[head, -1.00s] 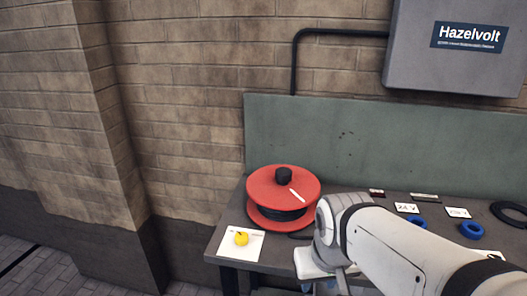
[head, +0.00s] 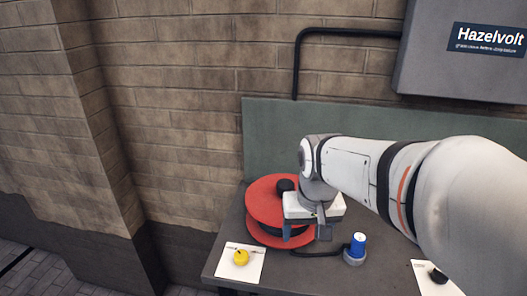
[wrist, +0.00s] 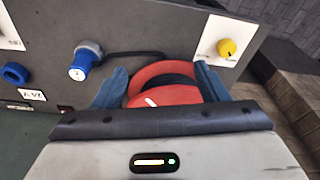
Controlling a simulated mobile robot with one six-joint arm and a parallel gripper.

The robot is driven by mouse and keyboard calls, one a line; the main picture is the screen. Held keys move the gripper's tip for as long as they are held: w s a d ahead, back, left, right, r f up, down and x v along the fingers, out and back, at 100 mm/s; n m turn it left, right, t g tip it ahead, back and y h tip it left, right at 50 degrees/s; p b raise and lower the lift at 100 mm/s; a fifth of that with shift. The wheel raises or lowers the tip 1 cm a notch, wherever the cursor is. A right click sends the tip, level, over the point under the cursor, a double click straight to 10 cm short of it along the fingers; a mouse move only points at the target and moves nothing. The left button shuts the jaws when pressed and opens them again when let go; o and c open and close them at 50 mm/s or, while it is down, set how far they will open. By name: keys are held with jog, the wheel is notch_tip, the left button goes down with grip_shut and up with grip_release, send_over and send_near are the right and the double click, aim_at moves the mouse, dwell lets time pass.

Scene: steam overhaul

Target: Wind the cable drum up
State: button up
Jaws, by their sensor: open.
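The cable drum (head: 262,205) is a red flanged reel with dark cable wound between its flanges, standing on the bench. A black knob (head: 285,185) stands on its top flange, partly beside my wrist. In the wrist view the red drum (wrist: 165,97) shows between my fingers, with a white mark on its top. My gripper (head: 308,234) is open and empty, over the front right part of the drum; its two blue-grey fingers (wrist: 160,85) are spread wide. I cannot tell whether they touch it. A black cable runs from the drum to a blue plug (head: 357,245).
A yellow knob (head: 240,257) sits on a white card at the bench's front left corner. A blue ring (wrist: 15,73) and labels lie farther along the bench. A green backboard (head: 270,140) and brick wall stand behind. A grey Hazelvolt box hangs above.

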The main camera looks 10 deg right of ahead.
jog(key=w+r+m+g+p, duration=0.1)
jog(key=w+r+p, duration=0.35)
jog(key=w, duration=0.85)
jog(key=m+p, duration=0.1)
jog(key=p, duration=0.1)
send_near(286, 183)
jog(key=shift+s+a+f+g, duration=0.1)
jog(key=shift+f+g, duration=0.3)
jog(key=shift+w+f, duration=0.1)
jog(key=shift+w, duration=0.15)
jog(key=shift+w+f, duration=0.1)
jog(key=shift+f, duration=0.25)
notch_tip(286, 183, down, 7)
jog(key=shift+f+p, duration=0.1)
jog(key=shift+p, duration=0.7)
jog(key=c, duration=1.4)
jog(key=shift+m, duration=0.3)
